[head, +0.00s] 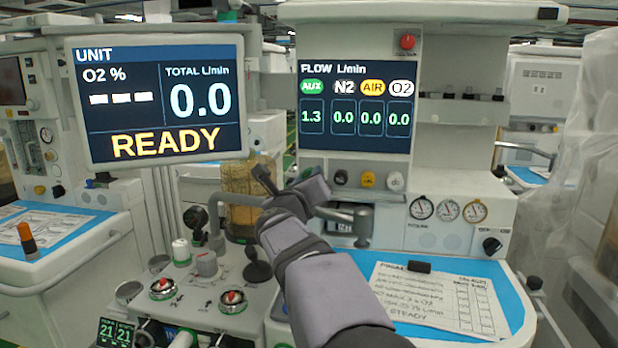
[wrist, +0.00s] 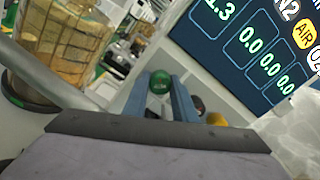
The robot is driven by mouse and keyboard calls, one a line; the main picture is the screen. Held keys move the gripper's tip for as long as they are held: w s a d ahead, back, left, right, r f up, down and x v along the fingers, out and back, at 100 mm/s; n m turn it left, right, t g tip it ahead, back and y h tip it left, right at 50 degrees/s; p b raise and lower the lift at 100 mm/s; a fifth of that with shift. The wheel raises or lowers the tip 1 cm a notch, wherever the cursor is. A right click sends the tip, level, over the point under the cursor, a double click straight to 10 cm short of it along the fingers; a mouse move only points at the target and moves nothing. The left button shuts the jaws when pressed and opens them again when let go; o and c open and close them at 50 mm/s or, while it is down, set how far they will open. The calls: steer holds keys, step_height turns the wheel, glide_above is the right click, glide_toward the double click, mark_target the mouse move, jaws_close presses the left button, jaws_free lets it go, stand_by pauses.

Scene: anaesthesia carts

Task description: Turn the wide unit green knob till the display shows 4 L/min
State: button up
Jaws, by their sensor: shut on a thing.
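The wide unit's flow display (head: 357,108) shows 1.3 under the green AUX label and 0.0 under N2, AIR and O2. The green knob (wrist: 160,79) sits between the two fingertips of my gripper (wrist: 159,88) in the wrist view. The gripper is shut on it, with a finger on each side.
A second screen (head: 160,103) at the left reads READY and 0.0 total L/min. A grey pipe (head: 235,199) and an amber canister (head: 240,180) stand left of my gripper. Gauges (head: 448,210) and a paper sheet (head: 440,298) on a blue top lie to the right.

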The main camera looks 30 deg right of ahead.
stand_by(0.3)
steer(key=o, duration=1)
steer(key=shift+o, duration=0.2)
steer(key=shift+a, duration=0.1)
steer(key=shift+v, duration=3.65)
